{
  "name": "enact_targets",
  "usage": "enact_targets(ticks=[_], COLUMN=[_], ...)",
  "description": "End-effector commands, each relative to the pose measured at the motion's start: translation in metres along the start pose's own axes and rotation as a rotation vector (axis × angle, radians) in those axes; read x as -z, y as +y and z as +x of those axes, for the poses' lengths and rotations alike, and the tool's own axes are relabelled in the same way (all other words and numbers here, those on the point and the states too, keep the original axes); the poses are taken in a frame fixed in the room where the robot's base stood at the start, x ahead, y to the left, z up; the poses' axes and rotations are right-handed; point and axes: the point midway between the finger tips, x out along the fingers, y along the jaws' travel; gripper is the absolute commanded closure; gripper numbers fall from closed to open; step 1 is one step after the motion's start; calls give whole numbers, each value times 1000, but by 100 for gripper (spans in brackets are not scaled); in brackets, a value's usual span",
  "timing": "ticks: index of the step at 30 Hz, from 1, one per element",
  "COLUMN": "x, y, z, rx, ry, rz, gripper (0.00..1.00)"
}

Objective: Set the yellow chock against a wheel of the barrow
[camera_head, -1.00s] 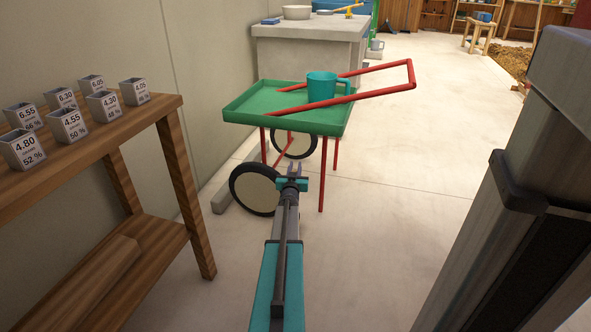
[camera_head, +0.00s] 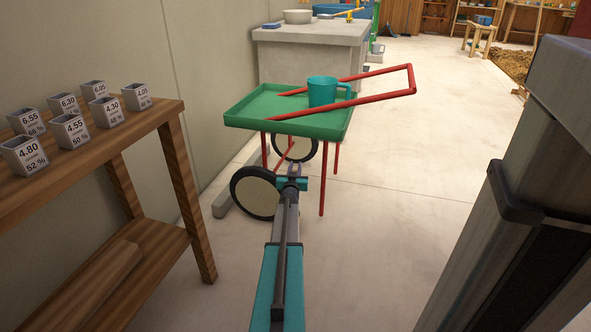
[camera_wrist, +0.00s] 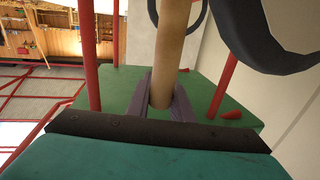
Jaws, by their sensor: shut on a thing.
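The barrow, with a green tray (camera_head: 248,110) and red legs, stands in the middle of the head view. Its near wheel (camera_head: 258,193) has a black tyre and a cream disc; its far wheel (camera_head: 298,149) is partly hidden. My gripper (camera_head: 294,169) is low by the barrow, just right of the near wheel. In the wrist view, its purple fingers (camera_wrist: 161,98) are shut on a tan rod (camera_wrist: 172,45). A dark tyre (camera_wrist: 260,40) is at the upper right there. I see no clearly yellow chock; whether the rod belongs to it I cannot tell.
A teal mug (camera_head: 322,92) stands in the barrow's tray, and red handles (camera_head: 385,99) reach right. A wooden shelf (camera_head: 150,118) with several labelled grey cups is at left. A grey counter (camera_head: 315,60) stands behind. The floor right of the barrow is clear.

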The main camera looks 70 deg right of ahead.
Motion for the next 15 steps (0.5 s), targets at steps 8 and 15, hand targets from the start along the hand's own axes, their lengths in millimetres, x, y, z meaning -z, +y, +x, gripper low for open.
enact_targets(ticks=[8, 15], x=[3, 3], y=[-2, -3], z=[11, 19], rx=[-1, -1], ry=[5, 5], rz=[1, 1], gripper=[100, 100])
